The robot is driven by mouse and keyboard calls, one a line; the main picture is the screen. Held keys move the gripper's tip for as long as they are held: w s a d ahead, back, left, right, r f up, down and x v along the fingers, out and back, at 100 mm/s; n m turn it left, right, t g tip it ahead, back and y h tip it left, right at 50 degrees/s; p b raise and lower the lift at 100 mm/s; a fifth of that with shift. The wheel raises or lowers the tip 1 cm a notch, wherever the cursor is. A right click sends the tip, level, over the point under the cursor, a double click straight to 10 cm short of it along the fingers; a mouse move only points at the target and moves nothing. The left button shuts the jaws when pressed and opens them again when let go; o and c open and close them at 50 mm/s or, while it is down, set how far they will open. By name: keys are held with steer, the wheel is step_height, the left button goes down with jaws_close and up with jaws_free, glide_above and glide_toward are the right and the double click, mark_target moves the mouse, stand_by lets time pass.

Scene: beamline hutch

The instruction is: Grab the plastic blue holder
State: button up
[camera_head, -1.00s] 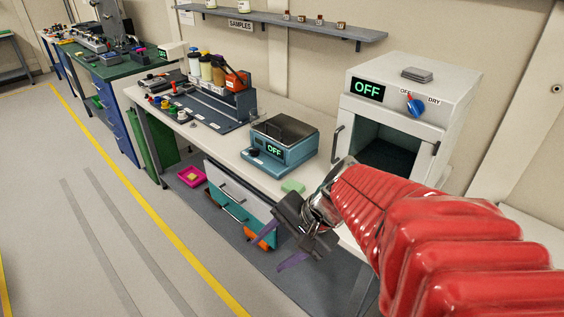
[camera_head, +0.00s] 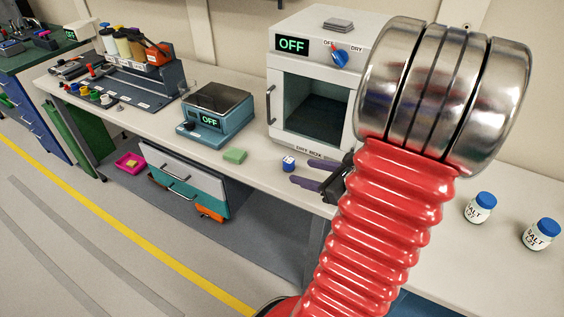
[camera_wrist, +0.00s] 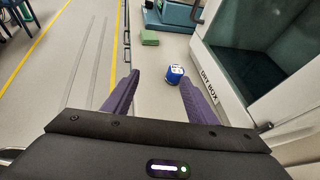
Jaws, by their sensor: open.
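The small blue and white holder (camera_head: 288,163) stands on the bench top in front of the dry box; it also shows in the wrist view (camera_wrist: 174,74). My gripper (camera_head: 302,172) is open and empty, its two purple fingers pointing toward the holder. In the wrist view my gripper (camera_wrist: 158,80) has the holder just beyond the fingertips, nearer the right finger. The holder is not between the fingers. I cannot tell how high the fingers are above the bench.
The dry box (camera_head: 312,90) stands open behind the holder. A green block (camera_head: 234,156) and a teal scale (camera_head: 215,112) are to the left. Two salt jars (camera_head: 480,207) (camera_head: 541,234) stand at the right. The bench's front edge runs close by the fingers.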

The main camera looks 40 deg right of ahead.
mark_target(291, 162)
steer(key=s+d+m, duration=0.1)
steer(key=s+d+m+h, duration=0.1)
steer(key=d, duration=0.1)
steer(key=shift+f, duration=0.4)
steer(key=shift+w, duration=0.15)
steer(key=shift+x, duration=4.25)
steer(key=shift+d, duration=0.1)
steer(key=shift+x, duration=2.6)
steer(key=shift+r, duration=0.15)
steer(key=shift+c, duration=0.6)
steer(key=c, duration=1.1)
